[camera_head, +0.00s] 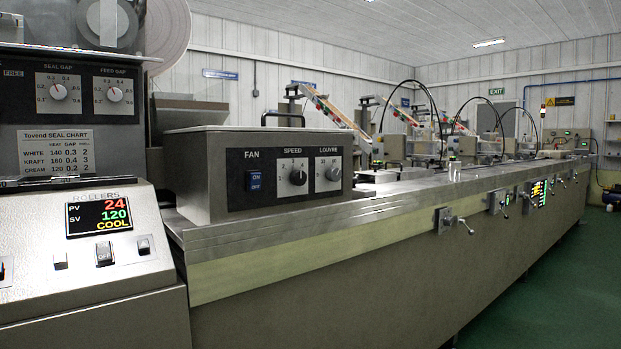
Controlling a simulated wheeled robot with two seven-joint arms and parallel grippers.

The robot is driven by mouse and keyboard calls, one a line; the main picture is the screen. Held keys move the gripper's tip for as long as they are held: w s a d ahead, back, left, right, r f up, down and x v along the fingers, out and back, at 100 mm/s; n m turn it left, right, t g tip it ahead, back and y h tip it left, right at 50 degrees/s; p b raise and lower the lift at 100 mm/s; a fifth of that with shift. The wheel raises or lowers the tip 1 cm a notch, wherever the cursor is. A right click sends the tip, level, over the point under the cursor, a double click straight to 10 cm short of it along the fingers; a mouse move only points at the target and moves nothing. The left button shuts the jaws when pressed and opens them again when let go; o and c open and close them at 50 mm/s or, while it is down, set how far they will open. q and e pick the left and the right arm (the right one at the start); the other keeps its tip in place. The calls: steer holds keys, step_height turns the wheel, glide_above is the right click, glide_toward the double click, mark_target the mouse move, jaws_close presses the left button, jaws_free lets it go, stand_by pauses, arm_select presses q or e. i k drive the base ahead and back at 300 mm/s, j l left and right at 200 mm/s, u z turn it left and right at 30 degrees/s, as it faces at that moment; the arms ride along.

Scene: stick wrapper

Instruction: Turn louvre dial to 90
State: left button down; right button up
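The louvre dial (333,174) is a round knob under the label LOUVRE, at the right end of the black panel on the steel fan box (230,179). The scale marks around it are too small to read, so I cannot tell its setting. Left of it on the same panel are the dark speed dial (298,177) and the blue fan rocker switch (255,181), marked ON and OFF. Neither of my grippers shows in the head view.
The rollers panel (105,216) at the lower left reads PV 24, SV 120, COOL. Seal gap (58,92) and feed gap (114,95) dials sit above. A long steel machine bed (330,216) runs away to the right. The green floor (560,285) beside it looks clear.

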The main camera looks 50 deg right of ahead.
mark_target(334, 175)
steer(key=z, duration=1.65)
